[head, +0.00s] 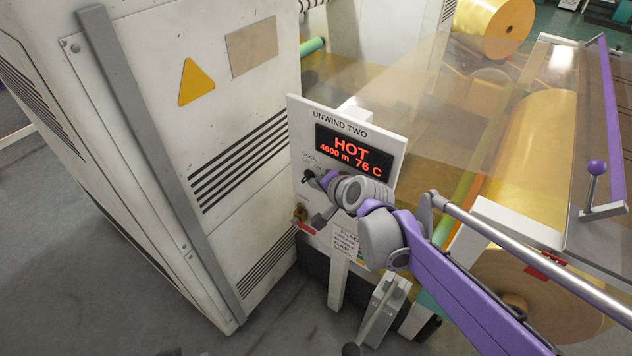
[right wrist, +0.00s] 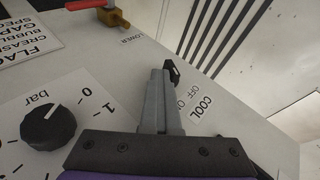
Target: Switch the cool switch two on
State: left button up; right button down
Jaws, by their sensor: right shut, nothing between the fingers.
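The cool switch is a small black knob (head: 309,176) on the white UNWIND TWO panel (head: 297,125), beneath a COOL label. In the right wrist view the knob (right wrist: 172,73) sits beside the words COOL, OFF and ON. My right gripper (head: 317,181) is at the panel, by the switch. Its grey fingers (right wrist: 160,74) are shut and empty, with the tips right beside the knob; I cannot tell whether they touch it. The exact knob position is too small to read. My left gripper is not in view.
A display (head: 352,151) reads HOT, 4600 m, 76 C. Below the switch is a brass valve (head: 300,212) with a red handle. A black bar dial (right wrist: 48,126) is near the fingers. A white cabinet (head: 215,120) stands close on the left. Gold rolls (head: 495,25) lie behind.

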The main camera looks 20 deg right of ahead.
jog(key=shift+r, duration=0.1)
jog(key=shift+w+a+r+p, duration=0.15)
jog(key=shift+r+p, duration=0.6)
jog(key=shift+r, duration=0.05)
